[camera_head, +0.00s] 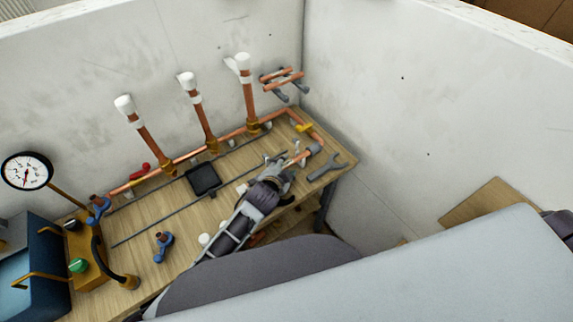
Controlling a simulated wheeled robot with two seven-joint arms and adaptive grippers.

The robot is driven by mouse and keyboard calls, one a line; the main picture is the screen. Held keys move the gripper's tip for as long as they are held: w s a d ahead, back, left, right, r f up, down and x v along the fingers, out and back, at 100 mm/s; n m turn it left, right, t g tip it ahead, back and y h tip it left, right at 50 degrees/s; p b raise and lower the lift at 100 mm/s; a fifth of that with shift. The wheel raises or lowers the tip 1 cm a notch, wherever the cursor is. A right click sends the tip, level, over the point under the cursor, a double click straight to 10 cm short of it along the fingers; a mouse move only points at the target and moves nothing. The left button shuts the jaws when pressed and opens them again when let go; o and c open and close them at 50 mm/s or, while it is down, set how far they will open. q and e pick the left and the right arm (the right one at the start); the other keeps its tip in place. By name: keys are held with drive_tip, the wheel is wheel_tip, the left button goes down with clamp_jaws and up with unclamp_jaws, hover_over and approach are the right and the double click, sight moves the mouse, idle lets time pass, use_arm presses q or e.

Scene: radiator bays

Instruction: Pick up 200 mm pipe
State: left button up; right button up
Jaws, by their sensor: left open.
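Two short loose copper pipes (284,79) rest on grey wall hooks (281,96) near the back corner. I cannot tell which one is the 200 mm pipe. My left gripper (288,161) is open over the right end of the wooden bench, in front of and below these pipes and apart from them. No pipe shows clearly between its fingers. The area around its fingertips is small and cluttered. My right gripper is not in view.
Three upright copper pipes with white caps (187,78) rise from a horizontal copper line along the wall. A wrench (325,166), a black square pad (202,179), a blue clamp (163,246) and a gauge (27,171) are around the wooden bench (140,215). White walls close the corner.

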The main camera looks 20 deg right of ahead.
use_arm(q)
drive_tip(key=shift+w+d+f, duration=0.15)
drive_tip(key=shift+w, duration=0.1)
drive_tip(key=shift+c, duration=0.4)
clamp_jaws()
